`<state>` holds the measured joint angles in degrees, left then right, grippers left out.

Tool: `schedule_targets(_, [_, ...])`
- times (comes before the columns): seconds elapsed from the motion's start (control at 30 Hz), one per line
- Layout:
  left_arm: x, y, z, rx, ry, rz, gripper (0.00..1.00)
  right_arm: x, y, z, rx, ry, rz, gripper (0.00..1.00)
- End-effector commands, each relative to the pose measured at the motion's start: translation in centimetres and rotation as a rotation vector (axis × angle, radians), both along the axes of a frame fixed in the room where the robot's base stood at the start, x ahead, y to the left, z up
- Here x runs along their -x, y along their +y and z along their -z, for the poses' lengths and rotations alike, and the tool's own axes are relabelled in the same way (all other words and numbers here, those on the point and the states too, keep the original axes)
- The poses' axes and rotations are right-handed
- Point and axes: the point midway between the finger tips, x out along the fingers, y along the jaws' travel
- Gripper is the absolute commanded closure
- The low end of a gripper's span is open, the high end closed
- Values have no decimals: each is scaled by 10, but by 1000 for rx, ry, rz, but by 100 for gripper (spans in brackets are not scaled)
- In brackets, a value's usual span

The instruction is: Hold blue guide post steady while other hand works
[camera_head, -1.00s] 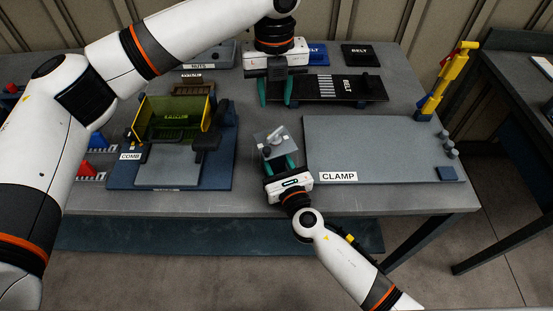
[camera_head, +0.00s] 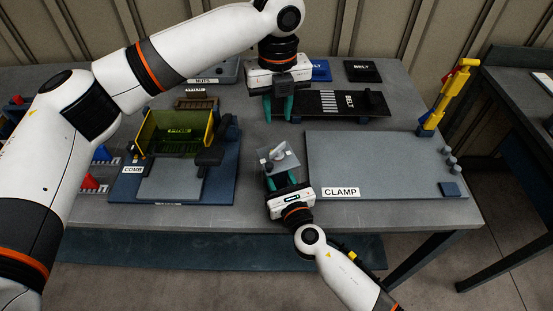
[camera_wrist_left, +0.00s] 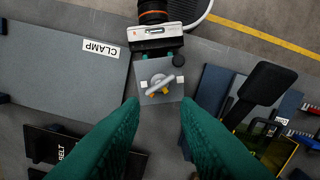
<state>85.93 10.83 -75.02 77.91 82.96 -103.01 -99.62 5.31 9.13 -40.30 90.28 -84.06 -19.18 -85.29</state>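I cannot pick out a blue guide post for certain; several blue parts show. My left gripper (camera_head: 281,112) points down at the left end of the black belt board (camera_head: 345,105). Its teal fingers are apart with nothing between them, also in the left wrist view (camera_wrist_left: 160,106). My right gripper (camera_head: 282,180) is at the table's front middle, its teal fingertips at a small grey plate (camera_head: 266,157) with a light handle on top. The plate also shows in the left wrist view (camera_wrist_left: 147,98). The plate hides the right fingertips there, so their grip is unclear.
A grey board labelled CLAMP (camera_head: 385,160) lies right, with a yellow lever (camera_head: 440,98) on a blue base and a small blue block (camera_head: 451,189). The blue COMB base (camera_head: 215,190) with its yellow-green housing (camera_head: 208,128) stands left.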

Motion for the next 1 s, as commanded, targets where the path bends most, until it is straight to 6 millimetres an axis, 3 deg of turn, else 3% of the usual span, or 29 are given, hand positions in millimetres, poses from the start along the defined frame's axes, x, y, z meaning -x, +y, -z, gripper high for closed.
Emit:
schedule_targets(0.17, [1,1,-3,1,0,-333,71,0,0,0,0,1,0,100])
schedule_targets(0.7, [6,5,-15,0,0,-1628,71,0,0,1,0,1,0,100])
schedule_targets(1.0, [7,6,-19,-1,0,-2090,71,0,0,1,1,1,0,100])
